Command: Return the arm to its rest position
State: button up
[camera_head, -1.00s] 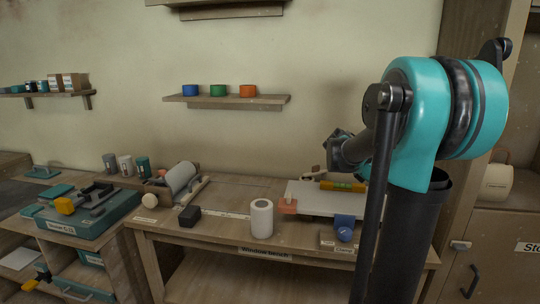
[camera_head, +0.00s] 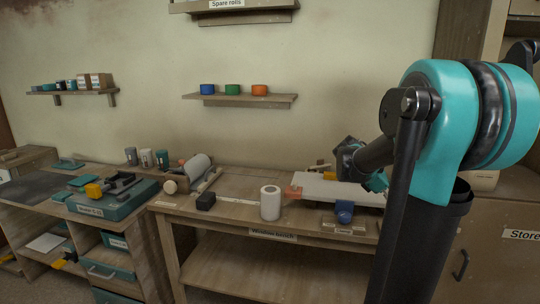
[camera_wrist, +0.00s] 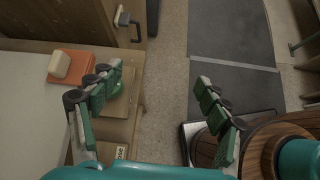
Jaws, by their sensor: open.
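My arm rises at the right of the head view, with its teal elbow high and its forearm reaching left over the right end of the window bench (camera_head: 205,210). My gripper (camera_head: 372,183) is partly hidden there behind my own arm links. In the wrist view my gripper (camera_wrist: 160,82) is open, its two green-padded fingers wide apart. Nothing is between them; only speckled floor and the bench edge show below.
A toolbox (camera_head: 112,203) stands left. Dark mats (camera_wrist: 232,75) lie on the floor.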

jog(key=s+a+f+m+t+y, duration=0.3)
jog(key=s+a+f+m, duration=0.3)
jog(key=a+f, duration=0.3)
jog(key=s+a+f+m+t+y, duration=0.2)
jog(key=s+a+f+m+y, duration=0.4)
jog(key=a+f, duration=0.4)
jog(key=shift+s+a+m+t, duration=0.15)
jog(key=shift+a+m+t, duration=0.25)
jog(key=shift+a+m, duration=0.7)
jog(key=shift+a+f, duration=0.1)
jog(key=shift+a, duration=0.05)
